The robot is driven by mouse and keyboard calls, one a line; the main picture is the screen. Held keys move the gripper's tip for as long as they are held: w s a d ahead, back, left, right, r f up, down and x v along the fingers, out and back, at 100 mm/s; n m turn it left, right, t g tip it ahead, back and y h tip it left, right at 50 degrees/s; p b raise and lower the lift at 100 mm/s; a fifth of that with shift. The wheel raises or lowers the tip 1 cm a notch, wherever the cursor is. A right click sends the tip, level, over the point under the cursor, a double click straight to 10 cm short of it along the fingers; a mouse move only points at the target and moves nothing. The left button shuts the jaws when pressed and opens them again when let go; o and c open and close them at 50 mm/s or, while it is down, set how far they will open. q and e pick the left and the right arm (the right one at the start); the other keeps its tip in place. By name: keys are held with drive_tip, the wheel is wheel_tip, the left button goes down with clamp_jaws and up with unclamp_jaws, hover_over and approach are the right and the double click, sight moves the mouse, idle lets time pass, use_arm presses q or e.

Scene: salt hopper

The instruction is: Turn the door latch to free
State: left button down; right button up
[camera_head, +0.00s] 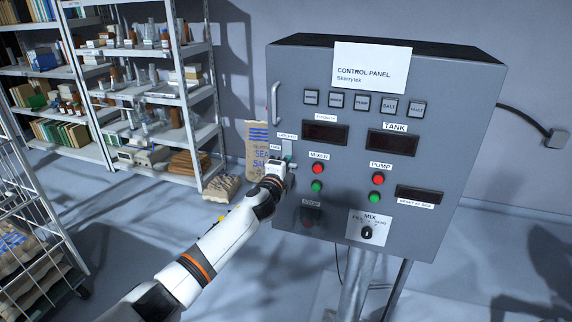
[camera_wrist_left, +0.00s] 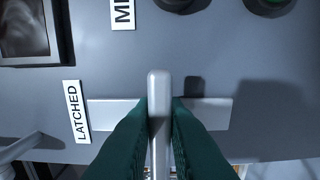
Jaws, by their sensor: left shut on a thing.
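The grey control cabinet (camera_head: 400,135) stands on a post, its front door face toward me. Its latch plate (camera_head: 288,148) is at the left edge, with a LATCHED label (camera_head: 287,135) above and a FREE label (camera_head: 275,147) to the left. My left gripper (camera_head: 284,163) is at the latch and hides most of it. In the left wrist view its dark green fingers (camera_wrist_left: 159,120) are shut on the pale latch lever (camera_wrist_left: 159,84). The lever appears across the long side of the plate (camera_wrist_left: 110,113), beside the LATCHED label (camera_wrist_left: 76,112). My right gripper is not in view.
A door handle (camera_head: 276,103) is above the latch. A salt sack (camera_head: 257,142) stands behind. Shelves (camera_head: 130,85) are at the left. The floor between is mostly free.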

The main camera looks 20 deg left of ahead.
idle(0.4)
use_arm(q)
drive_tip(key=c, duration=1.4)
unclamp_jaws()
drive_tip(key=shift+c, duration=0.2)
drive_tip(key=s+b, duration=0.1)
drive_tip(key=s, duration=1.1)
drive_tip(key=shift+a, duration=0.2)
drive_tip(key=shift+f, duration=0.1)
